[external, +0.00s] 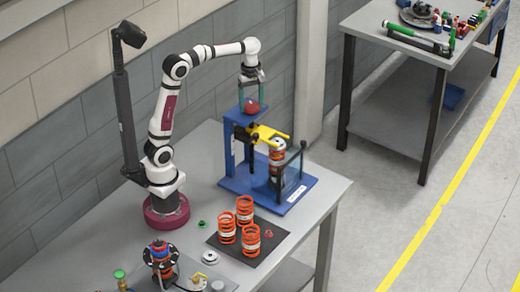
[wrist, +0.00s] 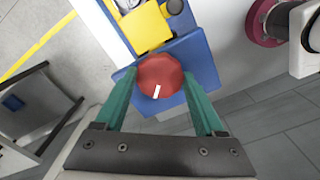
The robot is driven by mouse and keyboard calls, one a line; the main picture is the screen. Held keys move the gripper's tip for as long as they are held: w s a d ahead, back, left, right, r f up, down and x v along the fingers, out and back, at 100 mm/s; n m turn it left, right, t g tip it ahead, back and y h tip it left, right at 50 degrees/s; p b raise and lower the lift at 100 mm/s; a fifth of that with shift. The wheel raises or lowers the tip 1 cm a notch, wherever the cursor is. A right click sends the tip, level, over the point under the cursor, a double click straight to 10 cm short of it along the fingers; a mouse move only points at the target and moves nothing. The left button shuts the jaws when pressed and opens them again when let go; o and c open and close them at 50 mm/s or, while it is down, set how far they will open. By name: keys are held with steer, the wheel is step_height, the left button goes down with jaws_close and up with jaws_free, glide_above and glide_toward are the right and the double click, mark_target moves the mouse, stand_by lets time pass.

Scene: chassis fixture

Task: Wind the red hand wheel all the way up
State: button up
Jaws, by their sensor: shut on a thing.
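The red hand wheel (external: 251,106) sits on top of the blue press fixture (external: 240,186). It also shows in the wrist view (wrist: 160,78), with a white mark on its rim facing my gripper's palm. My gripper (external: 251,98) points down from above, and its two green fingers are shut on the wheel from either side. In the wrist view the fingers (wrist: 160,84) flank the wheel. Below the wheel, a yellow arm (external: 266,134) reaches out over a spring unit (external: 276,160) standing in the fixture behind a clear guard.
Several orange springs (external: 245,210) stand on a dark mat in front of the fixture. A shock assembly (external: 160,262) and small parts lie at the table's front. A pillar stands behind the fixture. A second bench (external: 400,100) with tools is at the right.

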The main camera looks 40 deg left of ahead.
mark_target(251, 105)
steer(key=n, duration=0.4)
steer(key=shift+n, duration=0.3)
steer(key=n, duration=0.4)
steer(key=o, duration=1.3)
steer(key=shift+o, duration=0.2)
step_height(251, 105, up, 7)
